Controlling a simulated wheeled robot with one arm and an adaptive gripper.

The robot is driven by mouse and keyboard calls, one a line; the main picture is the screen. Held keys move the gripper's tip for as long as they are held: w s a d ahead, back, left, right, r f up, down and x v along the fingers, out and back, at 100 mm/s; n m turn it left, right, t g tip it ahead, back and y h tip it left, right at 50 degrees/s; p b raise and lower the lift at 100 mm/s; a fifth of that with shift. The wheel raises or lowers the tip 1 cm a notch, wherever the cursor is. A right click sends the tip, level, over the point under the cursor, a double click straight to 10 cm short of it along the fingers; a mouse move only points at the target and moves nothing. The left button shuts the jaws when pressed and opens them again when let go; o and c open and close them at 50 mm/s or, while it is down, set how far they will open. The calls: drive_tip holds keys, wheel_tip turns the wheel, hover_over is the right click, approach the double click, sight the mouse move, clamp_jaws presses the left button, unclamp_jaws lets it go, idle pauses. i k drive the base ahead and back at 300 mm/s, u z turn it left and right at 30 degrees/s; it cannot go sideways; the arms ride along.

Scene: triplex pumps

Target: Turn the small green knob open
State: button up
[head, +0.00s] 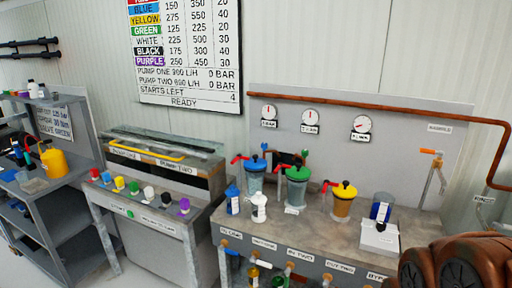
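The small green knob (134,187) is in the head view, on top of the left bench (190,226). It sits in a slanting row of small coloured knobs, between the yellow knob (119,183) and the white knob (149,193). It is too small to tell how far it is turned. A round green spot (130,213) shows on the bench's front panel below the row. My gripper is not in view, so its state is hidden.
A glass-topped tank (165,150) stands behind the knobs. The right bench (325,228) holds several coloured jugs, including a green-lidded one (297,185), and a white box (380,238). A shelf cart (60,205) stands at left. A wall board (185,50) hangs above. Bulky brown shapes cover the bottom-right corner.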

sight(305, 153)
drive_tip(key=u, duration=0.85)
drive_tip(key=i, duration=1.85)
drive_tip(key=z, duration=0.3)
